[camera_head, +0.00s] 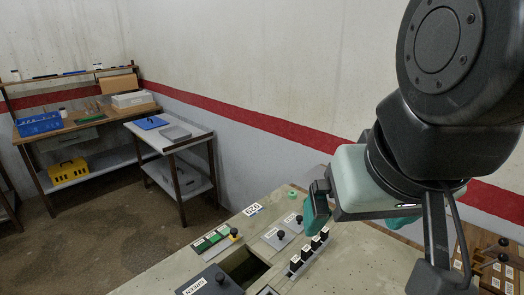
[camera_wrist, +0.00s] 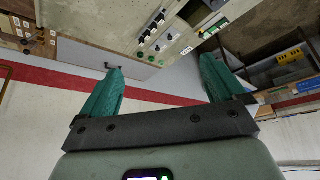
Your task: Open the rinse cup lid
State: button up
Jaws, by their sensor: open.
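My gripper (camera_head: 358,214) is open and empty, with its two teal fingers apart above the right side of the workbench top. In the wrist view its fingers (camera_wrist: 161,70) are spread with nothing between them. No part is clearly marked as the rinse cup lid. Candidates on the bench are two small grey plates with black knobs (camera_head: 278,238) (camera_head: 293,222) and a dark labelled lid with a black knob (camera_head: 212,281) at the front. My gripper touches none of them.
A square opening (camera_head: 243,267) lies beside the dark lid. A side table (camera_head: 172,137) stands behind; a wooden panel (camera_head: 484,258) is at right.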

jog(key=shift+w+r, duration=0.1)
jog(key=shift+w, duration=0.15)
jog(key=shift+c, duration=1.1)
jog(key=shift+g, duration=0.7)
jog(key=w, duration=0.3)
jog(key=w+r, duration=0.1)
jog(key=w, duration=0.6)
jog(key=shift+w+a+r, duration=0.15)
jog(key=shift+a, duration=0.2)
jog(key=c, duration=0.5)
jog(key=shift+o, duration=0.2)
jog(key=g, duration=0.4)
send_over(281, 232)
notch_tip(281, 232, down, 32)
jog(key=f, duration=0.1)
notch_tip(281, 232, down, 10)
jog(key=shift+f, duration=0.25)
grip_shut()
